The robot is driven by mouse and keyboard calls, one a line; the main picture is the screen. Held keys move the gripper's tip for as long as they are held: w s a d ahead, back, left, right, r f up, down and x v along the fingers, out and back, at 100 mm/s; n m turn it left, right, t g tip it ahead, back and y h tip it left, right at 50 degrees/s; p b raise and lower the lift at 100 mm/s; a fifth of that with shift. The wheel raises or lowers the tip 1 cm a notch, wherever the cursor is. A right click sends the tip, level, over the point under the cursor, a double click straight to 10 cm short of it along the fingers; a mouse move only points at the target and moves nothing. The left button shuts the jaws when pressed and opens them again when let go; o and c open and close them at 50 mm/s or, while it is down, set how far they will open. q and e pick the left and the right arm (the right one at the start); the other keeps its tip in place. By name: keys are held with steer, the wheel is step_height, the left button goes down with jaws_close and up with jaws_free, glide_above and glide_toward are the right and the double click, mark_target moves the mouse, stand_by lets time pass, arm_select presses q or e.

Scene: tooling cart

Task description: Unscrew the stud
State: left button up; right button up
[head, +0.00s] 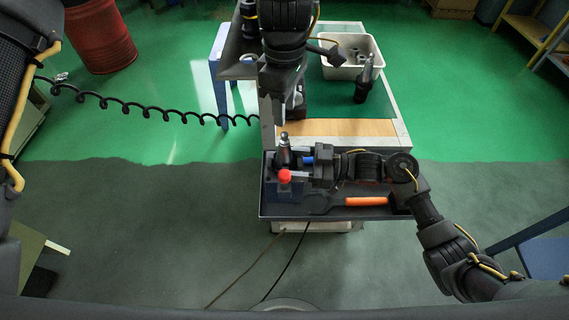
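A grey metal tool holder with a narrow tip (284,150), probably the stud's end, stands upright in a dark fixture block (284,190) at the left of the black tray. The threads are too small to see. A red knob (284,176) sits just in front of it. My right gripper (302,167) lies level, its fingers pointing left, close beside the holder and knob. I cannot tell whether it touches or grips either. My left gripper (284,92) hangs above the cart's left side, behind the holder and apart from it; its finger opening is unclear.
A wrench with an orange handle (366,201) lies in the black tray (330,213). Behind are a wooden strip (350,127), a dark upright tool holder (362,88) and a white bin (340,72) with parts. A coiled black hose (150,113) hangs at the left.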

mark_target(284, 133)
steer(key=c, duration=0.4)
arm_select(q)
steer(key=shift+w+a+r, duration=0.15)
steer(key=shift+r, duration=0.1)
arm_select(e)
jaws_close()
arm_select(q)
steer(key=m, duration=0.4)
steer(key=shift+m, duration=0.3)
steer(key=m, duration=0.4)
steer(key=shift+s+f+m, duration=0.2)
steer(key=shift+f+m, duration=0.05)
steer(key=shift+m, duration=0.05)
steer(key=shift+f, duration=4)
steer(key=shift+c, duration=0.3)
